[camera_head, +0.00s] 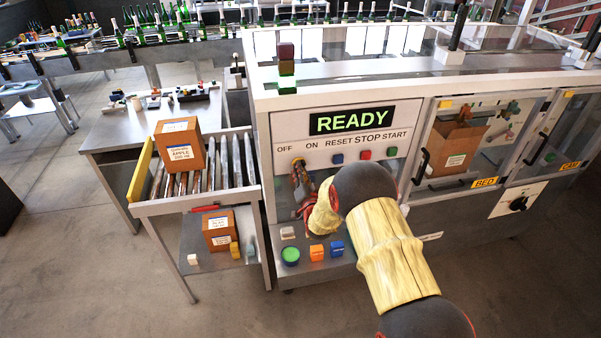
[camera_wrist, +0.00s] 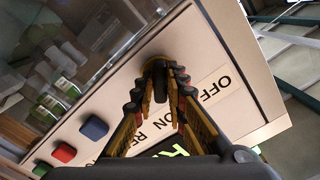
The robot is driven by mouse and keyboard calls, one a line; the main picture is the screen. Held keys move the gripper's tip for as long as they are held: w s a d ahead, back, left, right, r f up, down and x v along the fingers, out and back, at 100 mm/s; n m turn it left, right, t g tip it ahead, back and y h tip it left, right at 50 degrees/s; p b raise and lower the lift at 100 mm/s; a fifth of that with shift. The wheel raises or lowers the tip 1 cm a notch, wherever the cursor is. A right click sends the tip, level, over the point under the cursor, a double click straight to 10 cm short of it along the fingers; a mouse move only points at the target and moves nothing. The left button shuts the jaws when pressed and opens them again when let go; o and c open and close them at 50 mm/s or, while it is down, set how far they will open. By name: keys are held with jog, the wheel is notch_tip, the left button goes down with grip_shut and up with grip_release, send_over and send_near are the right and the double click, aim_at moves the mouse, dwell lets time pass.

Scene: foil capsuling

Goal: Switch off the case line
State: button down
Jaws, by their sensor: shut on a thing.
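The case line's control panel (camera_head: 340,150) carries the labels OFF, ON, RESET, STOP and START under a lit green READY display (camera_head: 352,120). A dark rotary switch (camera_head: 298,162) sits below and between OFF and ON. My gripper (camera_head: 299,172) reaches up to this switch, and its fingers are shut on it. In the wrist view the fingertips (camera_wrist: 160,82) close on the dark switch knob (camera_wrist: 158,68) beside the OFF and ON labels.
Blue (camera_head: 338,158), red (camera_head: 365,154) and green (camera_head: 392,152) buttons lie right of the switch. A roller conveyor (camera_head: 235,162) with a carton (camera_head: 179,146) stands left. Glazed doors (camera_head: 470,150) are right.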

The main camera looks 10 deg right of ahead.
jog(key=shift+d+f+n+b, duration=0.1)
jog(key=shift+n+b, duration=3.75)
jog(key=shift+b, duration=1.15)
jog(key=shift+d+n+b, duration=0.1)
jog(key=shift+n+b, duration=3.75)
jog(key=shift+b, duration=1.15)
jog(key=c, duration=1.8)
grip_release()
jog(key=shift+s, duration=0.1)
jog(key=s, duration=1.1)
jog(key=shift+s, duration=0.4)
